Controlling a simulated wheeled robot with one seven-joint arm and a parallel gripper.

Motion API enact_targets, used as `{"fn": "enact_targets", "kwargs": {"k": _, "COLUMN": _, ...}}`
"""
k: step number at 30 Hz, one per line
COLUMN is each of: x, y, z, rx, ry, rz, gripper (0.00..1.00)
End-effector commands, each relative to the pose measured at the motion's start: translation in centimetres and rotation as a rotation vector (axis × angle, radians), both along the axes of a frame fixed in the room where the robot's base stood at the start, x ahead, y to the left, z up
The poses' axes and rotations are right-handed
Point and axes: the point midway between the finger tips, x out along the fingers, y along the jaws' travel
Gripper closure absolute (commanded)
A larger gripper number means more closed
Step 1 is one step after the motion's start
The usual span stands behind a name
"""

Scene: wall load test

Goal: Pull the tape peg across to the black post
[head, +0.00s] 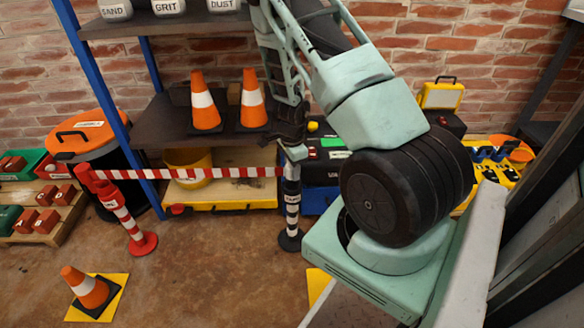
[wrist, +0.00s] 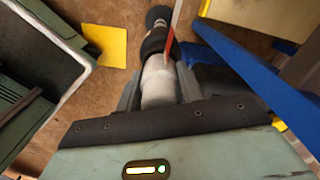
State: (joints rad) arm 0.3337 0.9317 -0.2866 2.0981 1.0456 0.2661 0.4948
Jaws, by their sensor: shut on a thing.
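The red-and-white tape (head: 200,172) is stretched nearly level from the red post (head: 122,214) at left to the black post (head: 292,208). My gripper (head: 294,150) is over the top of the black post. In the wrist view my gripper (wrist: 158,88) is shut on the pale tape peg (wrist: 158,82), with the tape's red edge beside it. The black post (wrist: 154,42) shows just beyond the peg, in line with it. The peg is mostly hidden in the head view. I cannot tell whether it is seated in the post or just above it.
A shelf (head: 165,115) with two cones stands behind the tape, with a yellow bucket (head: 190,168) under it. Another cone (head: 85,288) stands on a yellow mat at front left. Tool cases (head: 325,160) sit behind the black post.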

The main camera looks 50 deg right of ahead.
Motion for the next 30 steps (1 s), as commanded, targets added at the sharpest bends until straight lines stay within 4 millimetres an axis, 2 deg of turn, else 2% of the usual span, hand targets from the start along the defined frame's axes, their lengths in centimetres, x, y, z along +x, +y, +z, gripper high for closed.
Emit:
{"fn": "enact_targets", "kwargs": {"k": 12, "x": -0.02, "y": -0.06, "z": -0.25, "rx": -0.001, "ry": 0.0, "rz": -0.001, "gripper": 0.88}}
{"fn": "enact_targets", "kwargs": {"k": 13, "x": -0.02, "y": -0.06, "z": -0.25, "rx": -0.001, "ry": 0.0, "rz": -0.001, "gripper": 0.6}}
{"fn": "enact_targets", "kwargs": {"k": 15, "x": -0.02, "y": -0.06, "z": -0.24, "rx": -0.001, "ry": 0.0, "rz": -0.001, "gripper": 0.4}}
{"fn": "enact_targets", "kwargs": {"k": 16, "x": -0.02, "y": -0.06, "z": -0.24, "rx": -0.001, "ry": 0.0, "rz": -0.001, "gripper": 0.37}}
{"fn": "enact_targets", "kwargs": {"k": 21, "x": -0.01, "y": -0.05, "z": -0.25, "rx": -0.001, "ry": 0.0, "rz": -0.001, "gripper": 0.37}}
{"fn": "enact_targets", "kwargs": {"k": 22, "x": -0.01, "y": -0.04, "z": -0.26, "rx": -0.001, "ry": 0.0, "rz": -0.001, "gripper": 0.34}}
{"fn": "enact_targets", "kwargs": {"k": 24, "x": -0.01, "y": -0.04, "z": -0.26, "rx": -0.001, "ry": 0.0, "rz": -0.001, "gripper": 0.15}}
{"fn": "enact_targets", "kwargs": {"k": 30, "x": -0.01, "y": -0.04, "z": -0.26, "rx": -0.001, "ry": 0.0, "rz": -0.001, "gripper": 0.15}}
